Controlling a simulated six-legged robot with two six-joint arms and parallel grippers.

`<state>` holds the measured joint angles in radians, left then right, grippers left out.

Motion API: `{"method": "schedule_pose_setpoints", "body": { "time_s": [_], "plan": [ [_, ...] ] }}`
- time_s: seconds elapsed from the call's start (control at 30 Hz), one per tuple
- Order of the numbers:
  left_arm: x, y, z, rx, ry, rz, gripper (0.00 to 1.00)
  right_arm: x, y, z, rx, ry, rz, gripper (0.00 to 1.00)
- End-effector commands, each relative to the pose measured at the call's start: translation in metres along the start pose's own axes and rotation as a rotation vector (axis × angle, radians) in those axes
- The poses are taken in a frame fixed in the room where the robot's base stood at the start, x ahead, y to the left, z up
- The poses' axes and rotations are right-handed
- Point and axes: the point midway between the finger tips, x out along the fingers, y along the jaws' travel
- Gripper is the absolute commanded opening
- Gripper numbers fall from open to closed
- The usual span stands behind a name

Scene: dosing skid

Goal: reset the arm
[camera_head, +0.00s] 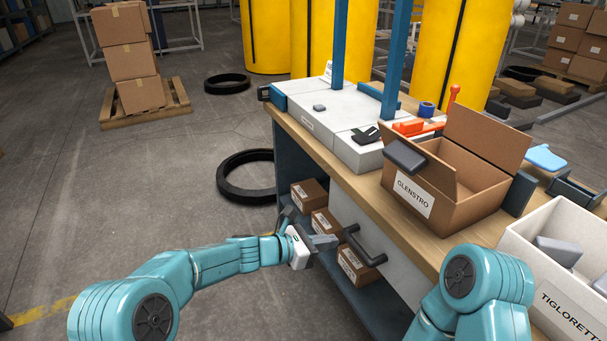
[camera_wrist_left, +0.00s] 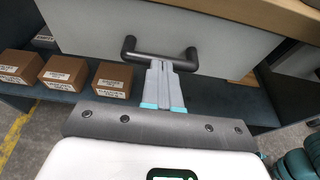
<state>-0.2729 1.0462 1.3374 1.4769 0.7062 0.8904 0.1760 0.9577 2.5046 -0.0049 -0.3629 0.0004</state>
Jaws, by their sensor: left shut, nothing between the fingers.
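My left gripper (camera_head: 327,241) is shut and empty in front of the workbench. Its two grey fingers (camera_wrist_left: 163,72) lie together in the left wrist view, with their tips in front of the dark bar handle (camera_wrist_left: 128,50). In the head view that handle (camera_head: 352,238) is just right of the fingertips, on a light grey drawer front (camera_head: 390,262). I cannot tell whether the tips touch the handle. My right arm (camera_head: 482,290) shows at the lower right, but its gripper is not in view.
Small cartons (camera_head: 309,193) stand on the shelf under the worktop. An open GLENSTRO box (camera_head: 465,190) and a white TIGLORETT bin (camera_head: 550,290) stand on top. A black ring (camera_head: 232,190) lies on the floor. The floor to the left is mostly clear.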

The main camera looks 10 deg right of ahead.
Motion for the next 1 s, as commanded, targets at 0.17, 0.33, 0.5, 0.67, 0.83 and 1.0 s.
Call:
{"method": "schedule_pose_setpoints", "body": {
  "time_s": [0.17, 0.33, 0.5, 0.67, 0.83, 1.0],
  "plan": [
    [-0.023, 0.031, -0.018, -0.037, 0.005, 0.057, 0.0, 0.0, 0.0, 0.0, 0.0, 0.0, 0.0, 0.43],
    [-0.073, 0.01, -0.13, -0.128, 0.206, 0.022, 0.0, 0.0, 0.0, 0.0, 0.0, 0.0, 0.0, 0.43],
    [-0.131, -0.06, -0.244, -0.004, 0.503, -0.121, 0.0, 0.0, 0.0, 0.0, 0.0, 0.0, 0.0, 0.43],
    [-0.194, -0.141, -0.32, 0.274, 0.711, -0.351, 0.0, 0.0, 0.0, 0.0, 0.0, 0.0, 0.0, 0.43],
    [-0.244, -0.213, -0.355, 0.721, 0.762, -0.628, 0.0, 0.0, 0.0, 0.0, 0.0, 0.0, 0.0, 0.43],
    [-0.257, -0.248, -0.354, 1.233, 0.661, -0.803, 0.0, 0.0, 0.0, 0.0, 0.0, 0.0, 0.0, 0.43]
  ]
}}
